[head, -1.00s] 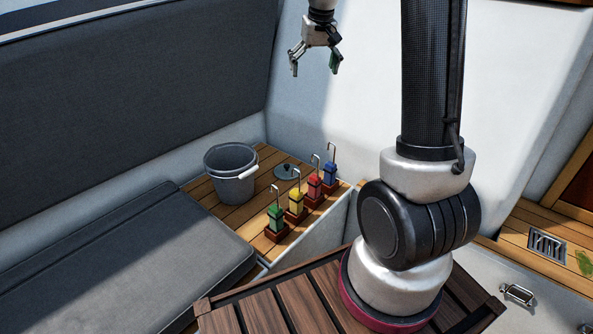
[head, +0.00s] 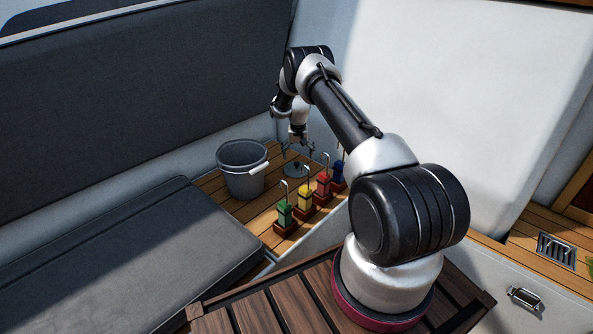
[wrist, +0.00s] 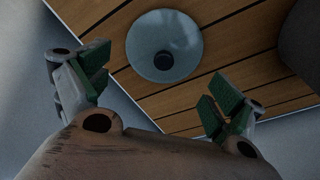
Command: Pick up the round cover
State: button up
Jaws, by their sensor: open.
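The round cover (head: 296,169) is a grey disc with a dark knob in its middle. It lies flat on the slatted wooden seat (head: 253,211), behind the coloured blocks. In the wrist view the round cover (wrist: 164,45) shows whole, ahead of the fingers and centred between them. My gripper (head: 298,150) is just above the cover, pointing down. In the wrist view my gripper (wrist: 160,95) has its green-padded fingers spread wide, with nothing between them and a gap to the cover.
A grey bucket (head: 242,173) with a white handle grip stands left of the cover. Green (head: 285,214), yellow (head: 305,197), red (head: 323,184) and blue (head: 338,173) hooked blocks stand in a row along the seat's front edge. A grey cushion (head: 130,245) lies at left.

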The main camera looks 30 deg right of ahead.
aim_at(297, 163)
jog(key=f, duration=0.5)
jog(key=shift+w+a+f, duration=0.1)
jog(key=shift+w+f, duration=0.2)
jog(key=shift+c, duration=0.2)
jog(key=shift+s, duration=0.1)
grip_shut()
